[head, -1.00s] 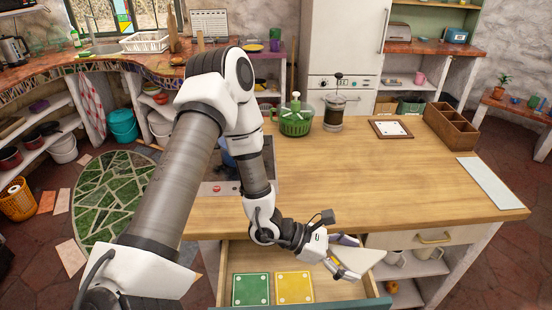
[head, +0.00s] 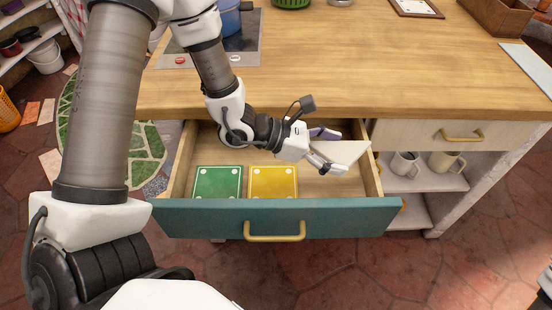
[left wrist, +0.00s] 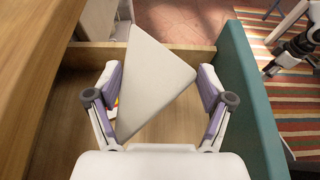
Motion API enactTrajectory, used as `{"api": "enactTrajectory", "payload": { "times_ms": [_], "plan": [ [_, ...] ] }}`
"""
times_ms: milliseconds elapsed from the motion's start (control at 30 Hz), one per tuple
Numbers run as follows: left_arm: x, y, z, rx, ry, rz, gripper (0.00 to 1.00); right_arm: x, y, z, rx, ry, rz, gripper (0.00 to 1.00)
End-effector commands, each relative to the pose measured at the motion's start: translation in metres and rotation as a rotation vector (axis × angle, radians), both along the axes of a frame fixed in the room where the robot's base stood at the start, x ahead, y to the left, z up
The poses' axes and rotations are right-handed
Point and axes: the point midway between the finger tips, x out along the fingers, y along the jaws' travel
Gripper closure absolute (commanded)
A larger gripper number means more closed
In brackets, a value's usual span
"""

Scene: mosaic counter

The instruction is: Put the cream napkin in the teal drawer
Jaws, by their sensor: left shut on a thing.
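The teal drawer (head: 340,221) is pulled open, with its brass handle facing me. The cream napkin (head: 342,151) is a pale folded triangle, held over the right part of the open drawer. My left gripper (head: 335,153) is shut on it. In the left wrist view the napkin (left wrist: 152,82) is tilted between the two fingers of my left gripper (left wrist: 160,88), with the teal front (left wrist: 255,100) to the right. I cannot tell whether it touches the drawer floor. A dark and white arm end at the left wrist view's right edge may be my right gripper (left wrist: 292,55); its jaws are unclear.
A green square (head: 217,182) and a yellow square (head: 273,181) lie in the left and middle of the drawer. The drawer's right part has bare floor. The wooden counter (head: 330,70) overhangs behind. Mugs (head: 405,164) stand on a shelf to the right.

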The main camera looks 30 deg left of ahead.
Motion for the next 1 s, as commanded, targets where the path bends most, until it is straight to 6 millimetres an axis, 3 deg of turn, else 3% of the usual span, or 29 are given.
{"api": "enactTrajectory", "payload": {
  "times_ms": [33, 67, 533, 967, 1000],
  "plan": [
    [0.000, -0.003, -0.020, 0.004, -0.002, -0.002, 0.43, 0.000, 0.000, -0.026, 0.000, -0.001, 0.000, 0.60],
    [0.000, -0.004, -0.023, 0.004, 0.000, -0.001, 0.43, 0.000, 0.000, -0.028, 0.000, -0.001, 0.000, 0.60],
    [-0.001, -0.004, -0.104, 0.003, 0.003, 0.002, 0.43, 0.001, 0.000, -0.030, 0.000, -0.002, 0.000, 0.60],
    [-0.001, -0.004, -0.116, 0.002, 0.000, 0.002, 0.43, 0.001, 0.000, -0.036, 0.000, -0.002, 0.000, 0.60],
    [-0.001, -0.004, -0.114, 0.002, 0.001, 0.001, 0.06, 0.000, 0.000, -0.034, 0.000, -0.001, 0.000, 0.60]
  ]
}}
